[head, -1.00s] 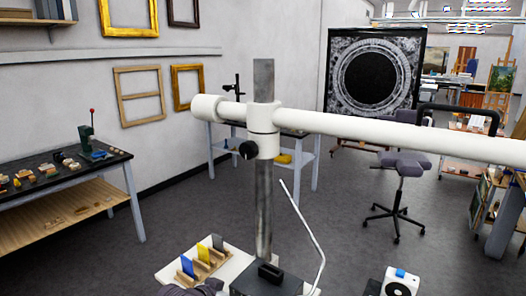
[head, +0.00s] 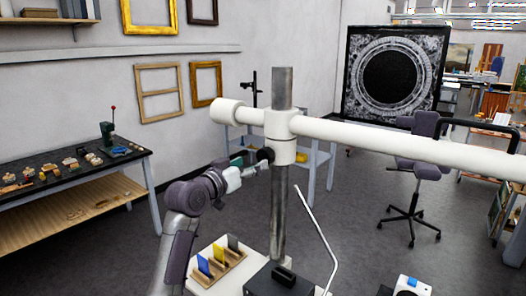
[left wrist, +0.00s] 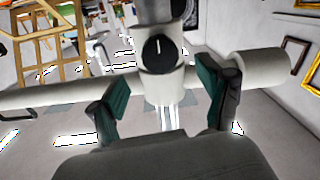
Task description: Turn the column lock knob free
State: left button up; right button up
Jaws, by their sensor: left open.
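The column lock knob (head: 265,155) is a round black knob on the left side of the white collar (head: 285,150), which sits around the metal column (head: 279,215). In the left wrist view the knob (left wrist: 158,48) faces me with a white mark on it, above the gap between my fingers. My left gripper (head: 250,168) is just left of the knob in the head view. Its green-padded fingers (left wrist: 163,98) stand wide apart, with nothing between them, and do not appear to touch the knob. My right gripper is out of view.
A long white horizontal arm (head: 400,144) runs through the collar. Below are a rack with coloured cards (head: 218,262), a thin bent white rod (head: 316,230) and a black base block (head: 278,280). A workbench (head: 70,172) stands at the left.

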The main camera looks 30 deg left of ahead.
aim_at(263, 157)
pick_arm(q)
jog(key=w+p, duration=0.1)
jog(key=w, duration=0.3)
jog(key=shift+w+d+r, duration=0.1)
jog(key=shift+w+r, duration=0.05)
jog(key=shift+w, duration=0.2)
jog(key=shift+w+p, duration=0.45)
jog(key=shift+w, duration=0.15)
jog(key=shift+w+f, duration=0.1)
jog(key=shift+f, duration=0.1)
jog(key=shift+c, duration=0.3)
jog(key=c, duration=1.1)
